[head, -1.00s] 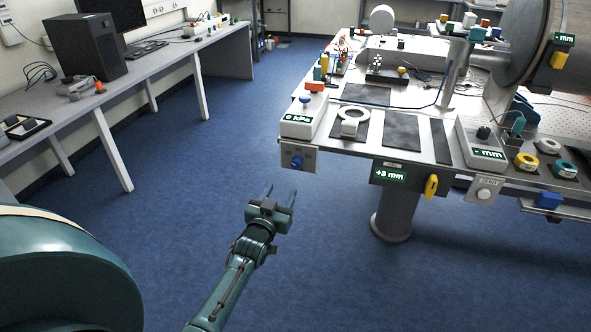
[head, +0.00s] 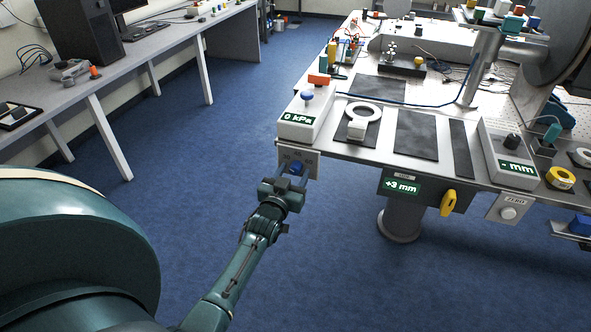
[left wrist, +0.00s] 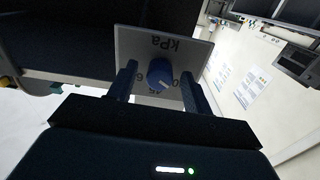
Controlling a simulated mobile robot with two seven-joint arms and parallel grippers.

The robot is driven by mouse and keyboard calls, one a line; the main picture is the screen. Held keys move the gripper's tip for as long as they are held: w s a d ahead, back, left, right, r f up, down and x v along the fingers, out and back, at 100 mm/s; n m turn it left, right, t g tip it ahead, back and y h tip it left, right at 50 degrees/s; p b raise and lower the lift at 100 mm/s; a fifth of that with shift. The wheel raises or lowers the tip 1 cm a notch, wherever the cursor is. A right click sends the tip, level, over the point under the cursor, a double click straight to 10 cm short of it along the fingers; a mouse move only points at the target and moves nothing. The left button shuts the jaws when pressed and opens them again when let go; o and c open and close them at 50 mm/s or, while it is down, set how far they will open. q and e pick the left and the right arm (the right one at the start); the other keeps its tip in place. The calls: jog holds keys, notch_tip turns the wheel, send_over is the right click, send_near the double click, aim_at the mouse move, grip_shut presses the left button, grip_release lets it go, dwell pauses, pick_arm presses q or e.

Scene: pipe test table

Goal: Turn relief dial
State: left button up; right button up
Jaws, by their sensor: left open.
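The relief dial is a small blue knob (head: 296,168) on a grey plate (head: 312,160) at the table's front left corner, below the box reading "0 kPa" (head: 304,112). In the left wrist view the blue knob (left wrist: 160,74) has a pale mark and sits on a plate marked "kPa" (left wrist: 188,52). My left gripper (head: 291,177) is open in front of the knob. In the left wrist view its fingers (left wrist: 158,84) stand on either side of the knob, with gaps visible. Whether the fingertips reach fully around it I cannot tell. My right gripper is not in view.
The table (head: 340,150) holds dark mats, a white ring (head: 361,121) and a "- mm" box (head: 508,150). A "+3 mm" display (head: 400,187) and a yellow handle (head: 448,203) are on its front edge. Blue floor (head: 200,180) is clear at left.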

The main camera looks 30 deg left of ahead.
pick_arm(q)
jog(key=shift+s, duration=0.15)
jog(key=c, duration=1)
jog(key=shift+r, duration=0.1)
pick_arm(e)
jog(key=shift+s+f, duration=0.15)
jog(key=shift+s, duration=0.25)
